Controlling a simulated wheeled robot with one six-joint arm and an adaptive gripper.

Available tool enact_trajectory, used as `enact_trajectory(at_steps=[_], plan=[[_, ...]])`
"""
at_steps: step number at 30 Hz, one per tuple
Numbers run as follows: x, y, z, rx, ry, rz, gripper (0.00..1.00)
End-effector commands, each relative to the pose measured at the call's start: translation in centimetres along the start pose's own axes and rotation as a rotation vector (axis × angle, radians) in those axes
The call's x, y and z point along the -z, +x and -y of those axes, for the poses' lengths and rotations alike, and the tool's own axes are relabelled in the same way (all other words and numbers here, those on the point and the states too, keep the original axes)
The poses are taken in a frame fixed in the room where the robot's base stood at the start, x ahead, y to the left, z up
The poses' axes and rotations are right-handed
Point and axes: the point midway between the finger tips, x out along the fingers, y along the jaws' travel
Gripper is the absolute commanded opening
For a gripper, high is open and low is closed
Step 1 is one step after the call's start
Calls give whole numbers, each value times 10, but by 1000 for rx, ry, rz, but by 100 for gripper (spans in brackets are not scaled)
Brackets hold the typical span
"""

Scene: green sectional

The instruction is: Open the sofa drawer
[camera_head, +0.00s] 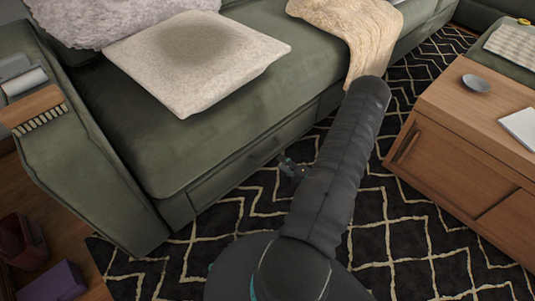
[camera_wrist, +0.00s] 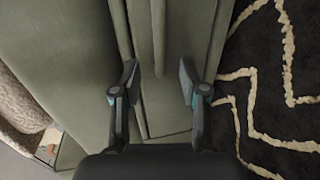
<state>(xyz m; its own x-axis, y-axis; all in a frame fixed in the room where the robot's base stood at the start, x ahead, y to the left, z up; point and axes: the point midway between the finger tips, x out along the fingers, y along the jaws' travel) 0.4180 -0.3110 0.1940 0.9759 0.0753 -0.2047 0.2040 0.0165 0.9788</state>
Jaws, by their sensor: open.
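The green sofa (camera_head: 190,110) fills the upper left of the head view. Its drawer front (camera_head: 235,170) is a long green panel low under the seat and looks closed. My gripper (camera_head: 292,168) is low in front of this panel, partly hidden behind my arm. In the wrist view my gripper (camera_wrist: 158,80) is open, one finger on each side of a slim green bar (camera_wrist: 159,40) along the drawer front (camera_wrist: 178,60). The bar looks like the drawer's handle. Its end lies between the fingertips, and no contact can be seen.
A wooden cabinet (camera_head: 455,150) with a bowl (camera_head: 476,83) stands on the right. A black and cream zigzag rug (camera_head: 395,225) covers the floor between it and the sofa. The sofa's armrest (camera_head: 80,170) is at left. A cushion (camera_head: 195,60) and a throw (camera_head: 360,35) lie on the seat.

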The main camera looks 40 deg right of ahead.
Motion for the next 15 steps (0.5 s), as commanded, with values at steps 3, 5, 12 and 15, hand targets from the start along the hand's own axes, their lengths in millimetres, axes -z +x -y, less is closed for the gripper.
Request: enact_trajectory(at_steps=[3, 5, 12, 15], plan=[[2, 23, 0, -1, -3, -6, 43], [2, 34, 0, -1, -3, -6, 43], [2, 73, 0, -1, -3, -4, 43], [1, 84, 0, 0, -2, -3, 43]])
